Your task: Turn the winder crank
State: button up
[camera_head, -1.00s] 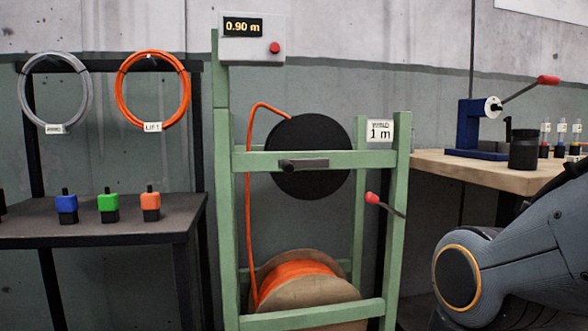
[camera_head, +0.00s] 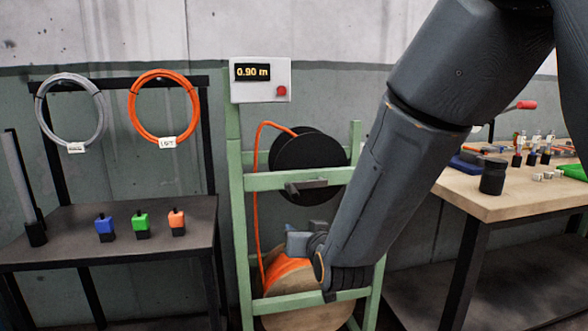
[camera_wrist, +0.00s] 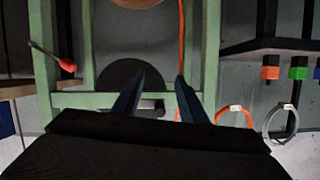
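The green winder frame (camera_head: 262,182) stands mid-view in the head view, with a black reel disc (camera_head: 297,152) and a grey bar (camera_head: 312,186) across its front. A crank with a red knob (camera_wrist: 68,65) shows at the left of the upside-down wrist view; in the head view my arm hides that spot. My gripper (camera_head: 297,240) is in front of the frame, below the disc. In the wrist view its two fingers (camera_wrist: 160,78) are apart with nothing held, and the disc lies beyond them. The orange cable (camera_head: 261,200) runs from the lower spool (camera_head: 285,268) up to the disc.
A display box (camera_head: 260,80) atop the frame reads 0.90 m. A dark table (camera_head: 160,222) with small coloured blocks stands left, under hanging grey and orange coils.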

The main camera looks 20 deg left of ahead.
aim_at(293, 192)
jog(key=r+t+p, duration=0.1)
jog(key=r, duration=0.1)
jog(key=w+a+r+t+y+p, duration=0.1)
jog(key=r, duration=0.1)
jog(key=w+r+t+p, duration=0.1)
jog(key=r+p, duration=0.1)
jog(key=shift+a+r+y, duration=0.2)
jog(key=shift+a+y, duration=0.05)
jog(key=shift+y, duration=0.15)
jog(key=x, duration=0.7)
jog(key=shift+w+a, duration=0.1)
jog(key=shift+w, duration=0.2)
grip_shut()
